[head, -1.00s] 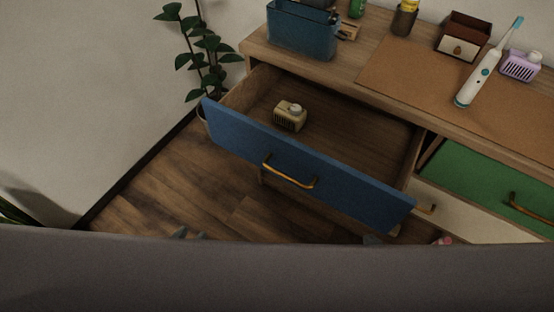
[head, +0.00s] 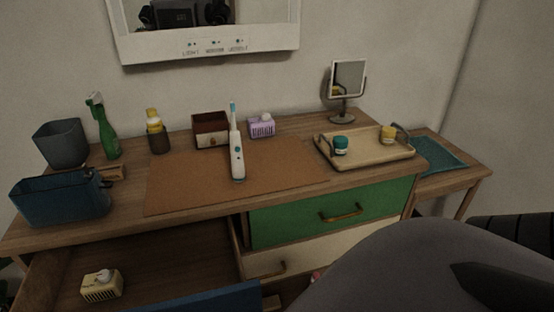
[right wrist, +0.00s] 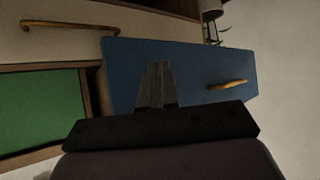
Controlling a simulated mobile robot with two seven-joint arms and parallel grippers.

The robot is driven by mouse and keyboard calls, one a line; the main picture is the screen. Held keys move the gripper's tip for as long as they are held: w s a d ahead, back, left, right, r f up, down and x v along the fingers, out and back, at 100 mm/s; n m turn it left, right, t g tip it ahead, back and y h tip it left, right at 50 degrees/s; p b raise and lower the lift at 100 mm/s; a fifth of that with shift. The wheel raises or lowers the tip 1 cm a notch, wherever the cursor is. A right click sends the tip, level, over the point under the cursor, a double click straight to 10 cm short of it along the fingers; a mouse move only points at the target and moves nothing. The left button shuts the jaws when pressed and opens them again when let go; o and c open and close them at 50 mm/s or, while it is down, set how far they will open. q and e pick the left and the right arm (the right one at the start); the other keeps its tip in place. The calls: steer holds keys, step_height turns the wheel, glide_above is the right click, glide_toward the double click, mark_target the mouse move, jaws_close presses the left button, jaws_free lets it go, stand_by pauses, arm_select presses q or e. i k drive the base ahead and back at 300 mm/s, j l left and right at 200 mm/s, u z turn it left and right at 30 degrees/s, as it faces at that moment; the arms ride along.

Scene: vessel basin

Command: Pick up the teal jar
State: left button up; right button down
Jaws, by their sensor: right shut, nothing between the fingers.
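The teal jar (head: 340,145) stands upright on the left part of the wooden tray (head: 365,159), toward the right of the dresser top in the head view. My right gripper (right wrist: 157,70) shows in the right wrist view, shut and empty, in front of the blue drawer front (right wrist: 190,75). The teal jar is not in the right wrist view. My left gripper is not in view.
A toothbrush (head: 237,155) stands on the cork mat (head: 190,180). The green drawer (head: 330,212) is shut.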

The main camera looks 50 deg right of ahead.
mark_target(340, 143)
steer(key=z, duration=1.9)
steer(key=l+u, duration=0.15)
steer(key=u, duration=0.25)
steer(key=i+l+u, duration=0.1)
steer(key=u, duration=0.3)
steer(key=l+u, duration=0.45)
steer(key=l, duration=0.35)
steer(key=l+u, duration=0.2)
steer(key=l, duration=1.35)
steer(key=k+l+u, duration=0.1)
steer(key=l, duration=0.65)
